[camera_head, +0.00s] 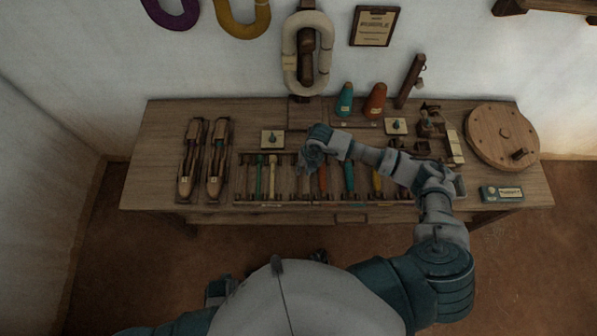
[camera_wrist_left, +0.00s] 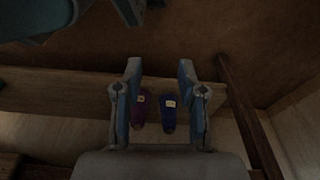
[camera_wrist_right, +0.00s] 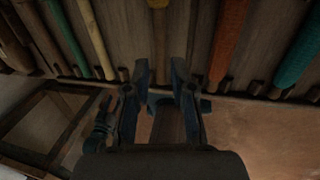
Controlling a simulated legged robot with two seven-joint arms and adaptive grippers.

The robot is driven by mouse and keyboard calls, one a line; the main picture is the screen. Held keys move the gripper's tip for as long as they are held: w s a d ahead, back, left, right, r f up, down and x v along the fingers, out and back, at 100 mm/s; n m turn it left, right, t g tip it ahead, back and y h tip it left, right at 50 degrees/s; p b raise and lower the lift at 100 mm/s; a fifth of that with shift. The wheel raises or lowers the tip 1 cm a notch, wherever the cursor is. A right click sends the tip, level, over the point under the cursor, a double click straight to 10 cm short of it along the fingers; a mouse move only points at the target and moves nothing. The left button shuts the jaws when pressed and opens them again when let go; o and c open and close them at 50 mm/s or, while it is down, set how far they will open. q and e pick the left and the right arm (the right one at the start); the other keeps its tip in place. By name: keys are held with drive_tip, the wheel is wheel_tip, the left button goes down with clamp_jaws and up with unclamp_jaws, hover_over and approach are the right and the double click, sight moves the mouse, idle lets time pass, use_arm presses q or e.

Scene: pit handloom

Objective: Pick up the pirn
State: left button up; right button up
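Several coloured pirns lie side by side in a slotted wooden tray (camera_head: 250,203) on the table. A green pirn (camera_head: 258,178), a pale yellow pirn (camera_head: 272,176), an orange-red pirn (camera_head: 323,180) and a teal pirn (camera_head: 349,177) show in the head view. My right gripper (camera_wrist_right: 158,78) is open over the tray. In the right wrist view a brown rod-like piece (camera_wrist_right: 160,38) lies between its fingers, with an orange pirn (camera_wrist_right: 228,40) to the right. I cannot tell whether the fingers touch anything. My left gripper (camera_wrist_left: 160,75) is open and empty, away from the tray.
Two wooden shuttles (camera_head: 216,160) lie left of the tray. Teal (camera_head: 344,100) and orange (camera_head: 375,101) cones stand behind it. A round wooden wheel (camera_head: 490,135) is at the right. The left wrist view shows purple (camera_wrist_left: 138,110) and blue (camera_wrist_left: 168,115) objects beyond the fingers.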

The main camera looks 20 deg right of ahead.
sight(300, 177)
drive_tip(key=f, duration=0.4)
drive_tip(key=f+b, duration=0.1)
drive_tip(key=f, duration=0.1)
drive_tip(key=shift+w+a+f, duration=0.15)
drive_tip(key=shift+w+a, duration=0.2)
drive_tip(key=shift+a+f, duration=0.15)
drive_tip(key=shift+f, duration=0.2)
use_arm(q)
drive_tip(key=r, duration=0.1)
drive_tip(key=w+r, duration=0.1)
drive_tip(key=shift+w+d+r, duration=0.15)
drive_tip(key=shift+r, duration=0.25)
use_arm(e)
drive_tip(key=shift+a, duration=0.1)
clamp_jaws()
